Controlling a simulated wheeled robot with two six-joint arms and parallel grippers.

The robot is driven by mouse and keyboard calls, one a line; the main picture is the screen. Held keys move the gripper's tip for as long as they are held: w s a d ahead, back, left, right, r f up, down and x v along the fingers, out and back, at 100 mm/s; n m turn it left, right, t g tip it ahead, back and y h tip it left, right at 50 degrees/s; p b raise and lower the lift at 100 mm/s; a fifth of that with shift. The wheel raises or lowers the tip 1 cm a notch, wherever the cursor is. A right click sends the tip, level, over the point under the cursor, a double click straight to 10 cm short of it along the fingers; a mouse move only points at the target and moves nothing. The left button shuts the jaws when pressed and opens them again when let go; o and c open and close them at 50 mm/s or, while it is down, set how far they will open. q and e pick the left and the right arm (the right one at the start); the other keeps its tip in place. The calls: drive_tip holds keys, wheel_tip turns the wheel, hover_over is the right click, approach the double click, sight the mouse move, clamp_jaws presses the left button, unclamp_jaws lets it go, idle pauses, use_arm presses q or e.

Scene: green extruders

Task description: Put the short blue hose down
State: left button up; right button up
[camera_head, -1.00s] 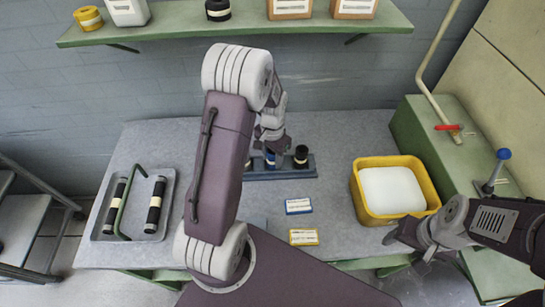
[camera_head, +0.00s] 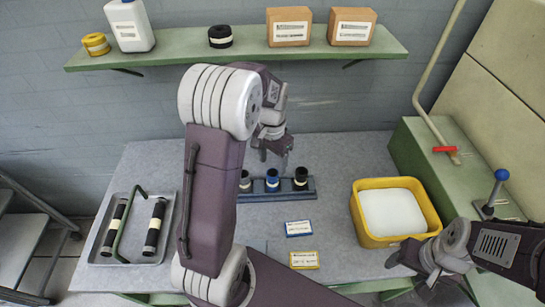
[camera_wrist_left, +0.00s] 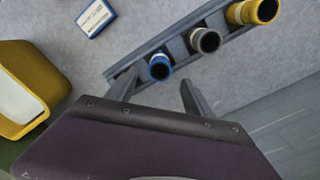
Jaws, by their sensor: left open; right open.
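The short blue hose (camera_head: 272,180) stands upright in the dark rack (camera_head: 278,196) at the back of the table. Its blue open end also shows in the left wrist view (camera_wrist_left: 158,67). My left gripper (camera_head: 273,158) is open and empty just above and behind it, apart from it. In the left wrist view the fingers (camera_wrist_left: 158,92) are spread, with the blue hose beyond them. My right gripper (camera_head: 410,270) is open near the table's front right.
A yellow bin (camera_head: 431,212) with a white filling stands right of the rack. Two label cards, blue-edged (camera_head: 298,228) and yellow-edged (camera_head: 304,260), lie in front. A tray (camera_head: 94,252) with two black hoses and a green rod lies left. A shelf (camera_head: 185,55) hangs above.

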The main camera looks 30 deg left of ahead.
use_arm(q)
drive_tip(key=s+d+f+n, duration=0.1)
drive_tip(key=s+d, duration=0.2)
drive_tip(key=s, duration=0.3)
drive_tip(key=s+d+f+n+t, duration=0.1)
drive_tip(key=s+d, duration=0.3)
drive_tip(key=s, duration=0.2)
drive_tip(key=shift+s+d+n, duration=0.25)
drive_tip(key=shift+s+n, duration=0.05)
drive_tip(key=shift+n, duration=0.1)
